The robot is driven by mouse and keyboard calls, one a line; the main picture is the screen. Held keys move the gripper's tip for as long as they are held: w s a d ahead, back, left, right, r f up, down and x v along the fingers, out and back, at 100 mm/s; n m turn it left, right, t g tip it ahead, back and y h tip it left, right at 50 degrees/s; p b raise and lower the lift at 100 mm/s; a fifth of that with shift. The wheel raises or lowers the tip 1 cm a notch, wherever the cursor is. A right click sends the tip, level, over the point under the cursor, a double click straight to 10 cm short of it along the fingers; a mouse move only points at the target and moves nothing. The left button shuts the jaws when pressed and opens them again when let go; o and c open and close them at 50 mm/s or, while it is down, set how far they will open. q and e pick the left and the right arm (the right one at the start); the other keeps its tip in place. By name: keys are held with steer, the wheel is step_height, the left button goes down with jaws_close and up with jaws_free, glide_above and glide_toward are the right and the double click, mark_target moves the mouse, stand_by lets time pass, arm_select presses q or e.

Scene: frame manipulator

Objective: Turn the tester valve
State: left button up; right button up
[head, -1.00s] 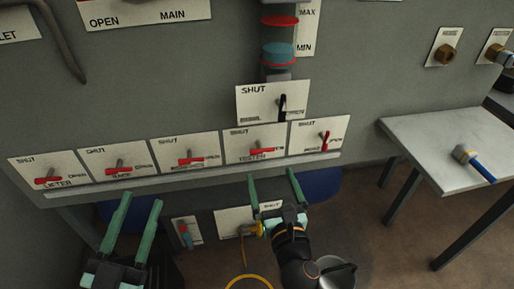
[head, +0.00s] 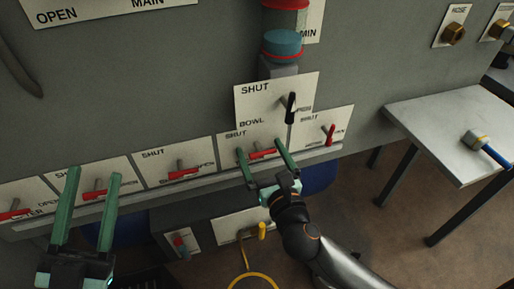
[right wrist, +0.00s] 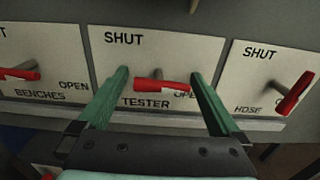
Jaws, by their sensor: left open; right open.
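The tester valve has a red lever (head: 262,154) on a white plate marked SHUT, in the row of valves on the grey panel. In the right wrist view its red lever (right wrist: 162,86) lies nearly level, and the plate reads TESTER. My right gripper (head: 262,152) is open, with its green fingers on either side of the lever. In the right wrist view the fingers (right wrist: 165,85) stand apart, with a gap to the lever at each side; I cannot tell whether they reach its depth. My left gripper (head: 97,172) is open and empty at the lower left, in front of other valve plates.
The benches lever (right wrist: 20,74) is left of the tester, the hose lever (right wrist: 294,93) right. The bowl valve's black lever (head: 291,107) is just above. A ledge (head: 215,188) runs under the row. A side table (head: 440,125) with a blue-handled tool stands right.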

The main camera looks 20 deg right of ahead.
steer(key=c, duration=1.2)
